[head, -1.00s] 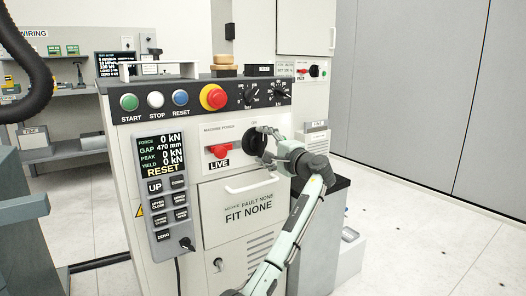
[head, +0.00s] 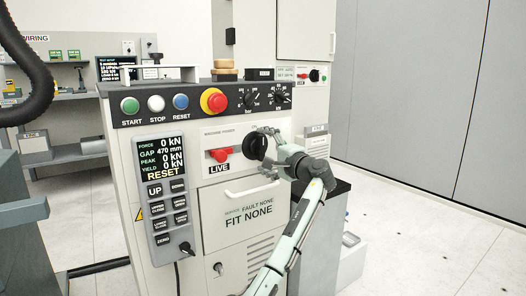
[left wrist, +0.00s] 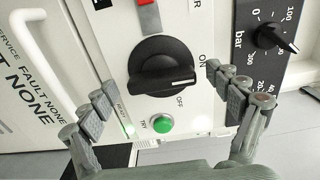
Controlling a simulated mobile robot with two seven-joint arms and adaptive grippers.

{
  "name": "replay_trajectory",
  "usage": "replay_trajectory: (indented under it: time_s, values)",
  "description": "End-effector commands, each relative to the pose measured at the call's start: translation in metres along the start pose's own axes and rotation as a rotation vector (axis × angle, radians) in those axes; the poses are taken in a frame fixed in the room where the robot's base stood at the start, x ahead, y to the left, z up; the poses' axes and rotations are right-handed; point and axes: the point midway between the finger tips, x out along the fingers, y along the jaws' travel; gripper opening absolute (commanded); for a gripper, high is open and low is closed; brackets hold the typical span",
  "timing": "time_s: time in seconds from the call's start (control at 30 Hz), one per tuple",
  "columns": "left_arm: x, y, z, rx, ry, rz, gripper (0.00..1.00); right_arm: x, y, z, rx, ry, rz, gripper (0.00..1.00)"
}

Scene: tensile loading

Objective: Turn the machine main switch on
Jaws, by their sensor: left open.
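The machine main switch is a black rotary knob (head: 255,146) on the white front panel, right of a red lever (head: 220,154) marked LIVE. In the left wrist view the knob (left wrist: 162,68) carries a white pointer line, with the words ON and OFF printed beside it. The line's end lies between the two words, so I cannot tell the exact setting. My left gripper (head: 268,152) is open at the knob. In the left wrist view its fingertips (left wrist: 155,88) stand on either side of the knob, apart from it. My right gripper is not in view.
A green lamp or button (left wrist: 161,124) sits close to the knob. Above are a red emergency button (head: 214,100) and two black dials (head: 266,98). A drawer-like handle (head: 250,189) juts out below. Open floor (head: 440,230) lies to the right.

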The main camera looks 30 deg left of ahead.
Motion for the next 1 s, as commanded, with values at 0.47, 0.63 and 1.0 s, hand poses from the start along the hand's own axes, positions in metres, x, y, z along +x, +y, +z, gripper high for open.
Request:
replay_trajectory:
  time_s: [0.47,0.63,1.0]
  values:
    - [-0.05,0.001,-0.001,0.0,0.004,0.001,0.9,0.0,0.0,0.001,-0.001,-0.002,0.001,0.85]
    - [-0.086,0.001,-0.001,0.001,0.003,0.001,0.9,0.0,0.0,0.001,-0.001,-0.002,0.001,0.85]
    - [-0.12,0.0,0.0,0.0,0.0,0.0,0.9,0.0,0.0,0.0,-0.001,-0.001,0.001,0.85]
